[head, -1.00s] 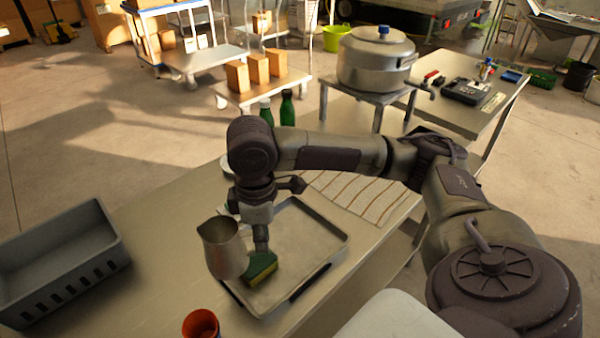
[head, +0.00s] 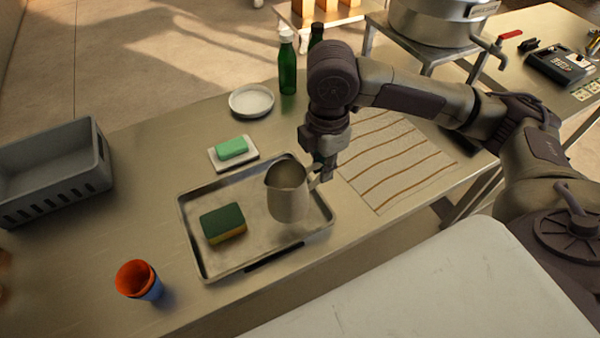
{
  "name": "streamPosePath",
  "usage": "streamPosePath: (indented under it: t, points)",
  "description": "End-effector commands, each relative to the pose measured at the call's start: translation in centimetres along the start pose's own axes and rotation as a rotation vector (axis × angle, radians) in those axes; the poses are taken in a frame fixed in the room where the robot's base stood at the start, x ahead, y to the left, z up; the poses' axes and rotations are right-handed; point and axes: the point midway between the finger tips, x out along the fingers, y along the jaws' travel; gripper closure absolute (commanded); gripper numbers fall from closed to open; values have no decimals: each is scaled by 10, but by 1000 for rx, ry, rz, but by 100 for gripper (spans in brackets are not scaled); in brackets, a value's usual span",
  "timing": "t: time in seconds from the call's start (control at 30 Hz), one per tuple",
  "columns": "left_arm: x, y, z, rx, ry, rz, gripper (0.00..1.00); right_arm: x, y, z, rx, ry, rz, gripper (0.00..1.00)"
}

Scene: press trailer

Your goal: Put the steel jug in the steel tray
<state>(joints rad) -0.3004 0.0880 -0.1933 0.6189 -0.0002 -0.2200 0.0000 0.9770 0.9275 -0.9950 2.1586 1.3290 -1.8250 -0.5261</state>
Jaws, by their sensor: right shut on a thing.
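The steel jug (head: 287,194) is upright over the right half of the steel tray (head: 193,235). I cannot tell whether its base touches the tray floor. My right gripper (head: 318,176) is shut on the jug at its handle side, to the right of the body. The gripper partly hides the handle. A green and yellow sponge (head: 223,223) lies in the left half of the tray, apart from the jug. My left gripper is not in view.
Behind the tray are a soap dish with green soap (head: 232,149), a white bowl (head: 251,101) and green bottles (head: 287,65). A grey crate (head: 55,165) stands at left, orange and blue cups (head: 139,280) at front left. A striped cloth (head: 395,160) lies at right.

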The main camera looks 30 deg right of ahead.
Motion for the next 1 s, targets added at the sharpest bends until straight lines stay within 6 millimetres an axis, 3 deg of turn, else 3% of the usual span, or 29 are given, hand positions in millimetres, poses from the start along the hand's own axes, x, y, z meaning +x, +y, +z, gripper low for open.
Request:
streamPosePath:
  t: [0.1,0.3,0.7,1.0]
  points:
    - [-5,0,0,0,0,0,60,14,26,-3,2,1,-2,100]
    - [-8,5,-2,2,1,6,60,30,52,-6,1,1,1,100]
    - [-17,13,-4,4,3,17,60,72,55,-6,0,-1,0,100]
    - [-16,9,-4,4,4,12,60,74,55,-6,0,0,2,100]
